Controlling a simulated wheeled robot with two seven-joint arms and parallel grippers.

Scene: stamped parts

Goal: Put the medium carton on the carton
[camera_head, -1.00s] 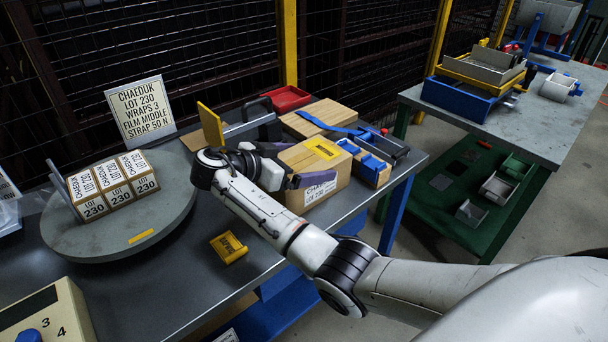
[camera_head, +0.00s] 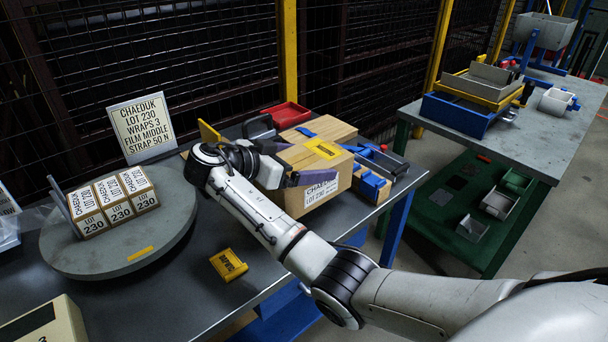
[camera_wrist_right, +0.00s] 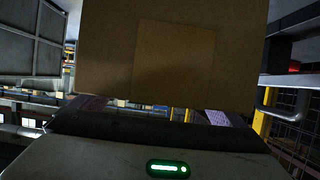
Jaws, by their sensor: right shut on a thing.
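A brown carton (camera_head: 286,190) with a yellow patch on top and a white "CHAEDUK LOT 230" label is between the fingers of my right gripper (camera_head: 304,162). The gripper is shut on it, with one finger along the near side and the other at the far side. In the right wrist view its brown face (camera_wrist_right: 175,50) fills the upper middle, between the fingertips. The carton appears raised off the bench. Another brown carton (camera_head: 336,131) stands just behind it, partly hidden. I cannot tell from labels which is the medium one. My left gripper is out of view.
Three small labelled cartons (camera_head: 118,203) sit on a round grey turntable (camera_head: 105,262) at left. A yellow block (camera_head: 228,265) lies on the bench in front. A second bench (camera_head: 560,125) stands at right.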

